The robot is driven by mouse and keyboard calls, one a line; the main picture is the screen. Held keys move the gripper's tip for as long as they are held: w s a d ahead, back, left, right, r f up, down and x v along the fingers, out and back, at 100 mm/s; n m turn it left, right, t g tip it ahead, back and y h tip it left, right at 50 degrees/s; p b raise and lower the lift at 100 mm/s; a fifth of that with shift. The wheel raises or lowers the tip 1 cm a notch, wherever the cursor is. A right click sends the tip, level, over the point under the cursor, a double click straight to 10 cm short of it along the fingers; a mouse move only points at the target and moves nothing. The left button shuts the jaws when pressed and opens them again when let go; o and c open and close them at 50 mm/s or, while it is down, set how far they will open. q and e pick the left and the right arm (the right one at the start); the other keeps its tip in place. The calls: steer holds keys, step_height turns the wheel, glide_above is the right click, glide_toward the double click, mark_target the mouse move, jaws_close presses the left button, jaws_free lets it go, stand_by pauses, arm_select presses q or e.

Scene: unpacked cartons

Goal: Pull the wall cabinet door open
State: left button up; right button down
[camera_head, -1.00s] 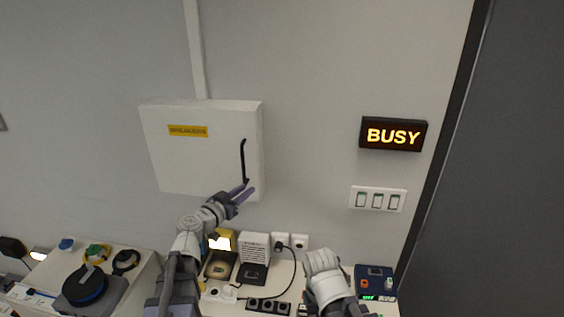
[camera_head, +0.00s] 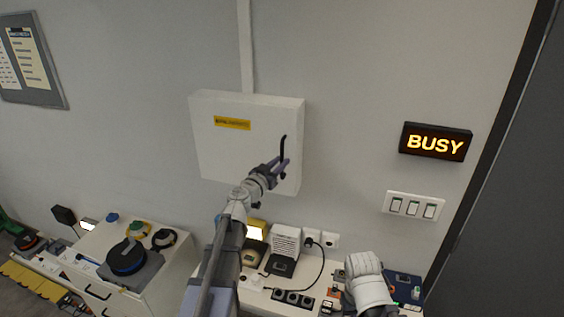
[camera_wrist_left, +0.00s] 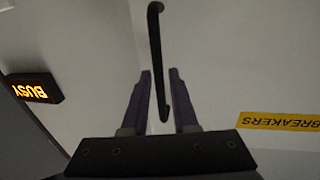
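The wall cabinet (camera_head: 225,155) is a white box on the wall with a yellow BREAKERS label (camera_head: 232,123); its door looks shut. A black vertical bar handle (camera_head: 283,148) is on the right of the door. My left gripper (camera_head: 280,166) is at the handle's lower part. In the left wrist view, the handle (camera_wrist_left: 156,45) runs down between the two open fingers (camera_wrist_left: 161,75), with a gap showing on each side. My right arm shows at the bottom right, but its gripper fingers cannot be made out.
A BUSY sign (camera_head: 435,142) and a switch panel (camera_head: 413,206) are on the wall to the right. Below the cabinet, a counter holds a lit lamp (camera_head: 254,232), a white speaker-like box (camera_head: 286,240) and a socket strip (camera_head: 292,298). The wall beside the cabinet is clear.

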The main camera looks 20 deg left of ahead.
arm_select(q)
steer(key=shift+w+d, duration=0.2)
steer(key=shift+w, duration=0.5)
steer(key=shift+c, duration=0.4)
jaws_close()
stand_by(0.5)
